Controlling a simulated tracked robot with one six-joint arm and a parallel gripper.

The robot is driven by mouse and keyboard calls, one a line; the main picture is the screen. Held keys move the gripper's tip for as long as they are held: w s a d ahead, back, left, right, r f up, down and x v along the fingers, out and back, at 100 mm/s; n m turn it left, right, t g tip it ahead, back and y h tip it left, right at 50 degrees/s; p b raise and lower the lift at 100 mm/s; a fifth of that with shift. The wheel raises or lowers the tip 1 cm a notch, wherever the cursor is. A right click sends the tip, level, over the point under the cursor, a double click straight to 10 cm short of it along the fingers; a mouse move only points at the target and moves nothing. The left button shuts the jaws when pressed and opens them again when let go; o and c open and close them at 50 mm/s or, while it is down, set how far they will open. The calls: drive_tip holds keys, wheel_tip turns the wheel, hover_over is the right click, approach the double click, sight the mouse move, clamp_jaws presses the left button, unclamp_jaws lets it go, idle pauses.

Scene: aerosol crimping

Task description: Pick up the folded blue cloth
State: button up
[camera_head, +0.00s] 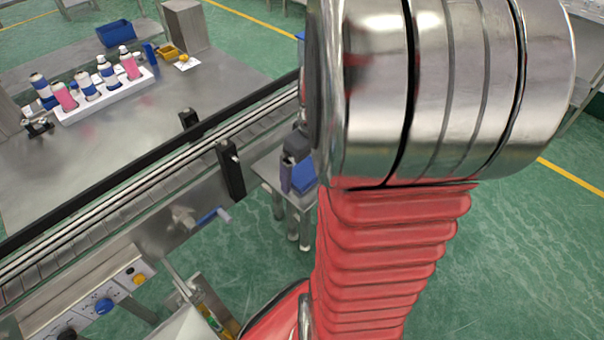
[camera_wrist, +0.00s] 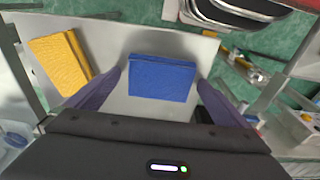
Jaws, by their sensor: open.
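The folded blue cloth (camera_wrist: 162,79) lies flat on a small metal table (camera_wrist: 110,38) in the wrist view. My gripper (camera_wrist: 162,86) is open, with one purple finger to the left of the cloth and the other to its right. Nothing is held. The gap between the fingertips and the cloth's height is hard to judge. In the head view, the blue cloth (camera_head: 304,180) shows partly beside my gripper (camera_head: 287,176); my arm hides the rest of the cloth and table.
A folded yellow cloth (camera_wrist: 61,62) lies left of the blue one in the wrist view. In the head view, a conveyor (camera_head: 150,185) runs close to the small table. A workbench (camera_head: 130,130) behind it carries a white rack (camera_head: 107,96) of several cans.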

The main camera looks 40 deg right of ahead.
sight(306, 172)
drive_tip(key=shift+c, duration=0.4)
drive_tip(key=c, duration=1.1)
drive_tip(key=shift+r, duration=0.1)
drive_tip(key=shift+c, duration=0.2)
wheel_tip(306, 172, up, 10)
idle(0.3)
drive_tip(key=o, duration=0.5)
drive_tip(key=c, duration=0.3)
